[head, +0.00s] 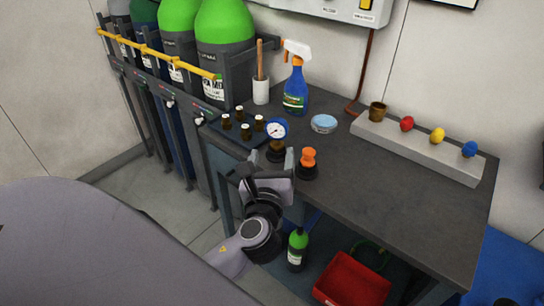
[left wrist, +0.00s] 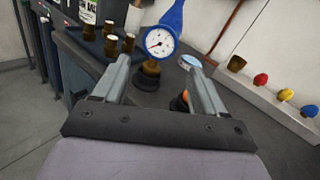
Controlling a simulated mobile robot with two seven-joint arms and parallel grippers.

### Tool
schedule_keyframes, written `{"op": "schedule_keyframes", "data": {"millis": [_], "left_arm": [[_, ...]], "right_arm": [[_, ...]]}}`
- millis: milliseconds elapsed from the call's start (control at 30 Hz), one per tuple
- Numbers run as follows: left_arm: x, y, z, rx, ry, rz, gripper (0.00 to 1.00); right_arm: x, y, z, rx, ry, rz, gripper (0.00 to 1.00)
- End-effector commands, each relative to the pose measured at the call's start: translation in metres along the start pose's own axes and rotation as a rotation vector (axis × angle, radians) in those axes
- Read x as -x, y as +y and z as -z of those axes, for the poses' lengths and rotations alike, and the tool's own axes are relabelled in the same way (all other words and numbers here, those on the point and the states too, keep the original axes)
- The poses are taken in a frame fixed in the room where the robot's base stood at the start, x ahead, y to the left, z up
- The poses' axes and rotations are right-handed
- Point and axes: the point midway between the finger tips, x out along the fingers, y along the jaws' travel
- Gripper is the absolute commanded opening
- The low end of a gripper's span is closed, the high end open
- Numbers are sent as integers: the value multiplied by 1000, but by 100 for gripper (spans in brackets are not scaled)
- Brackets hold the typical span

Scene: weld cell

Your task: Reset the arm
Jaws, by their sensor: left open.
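My left gripper (head: 276,160) is over the near left edge of the dark workbench (head: 400,210). In the left wrist view its two fingers (left wrist: 160,85) are spread apart with nothing between them at the tips. A round pressure gauge with a white dial and blue rim (head: 276,130) stands on the bench just beyond the fingers. In the left wrist view the gauge (left wrist: 159,42) shows between and beyond the fingertips. An orange-topped part on a dark base (head: 308,160) stands just right of the gripper, partly hidden by the right finger in the wrist view. My right gripper is not in view.
A blue spray bottle (head: 295,92), a light blue round tin (head: 324,123) and a grey rack with coloured knobs (head: 420,147) are behind. Green cylinders (head: 225,40) line the left. A red bin (head: 350,280) is below.

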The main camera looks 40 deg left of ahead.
Motion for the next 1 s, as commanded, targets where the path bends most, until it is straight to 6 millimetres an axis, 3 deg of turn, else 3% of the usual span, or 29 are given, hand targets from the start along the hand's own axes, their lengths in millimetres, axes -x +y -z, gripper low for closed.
{"op": "schedule_keyframes", "data": {"millis": [367, 467, 667, 800, 1000], "left_arm": [[0, 0, 0, 3, 2, 1, 71], [2, 1, 10, 52, 34, 10, 71], [23, 4, 71, 428, 259, 37, 71], [52, 8, 120, 815, 466, -13, 71], [101, 17, 174, 1401, 717, -212, 71]], "right_arm": [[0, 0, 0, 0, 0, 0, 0], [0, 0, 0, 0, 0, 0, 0], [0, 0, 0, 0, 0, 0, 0], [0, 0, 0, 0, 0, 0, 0], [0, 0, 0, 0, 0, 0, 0]]}}
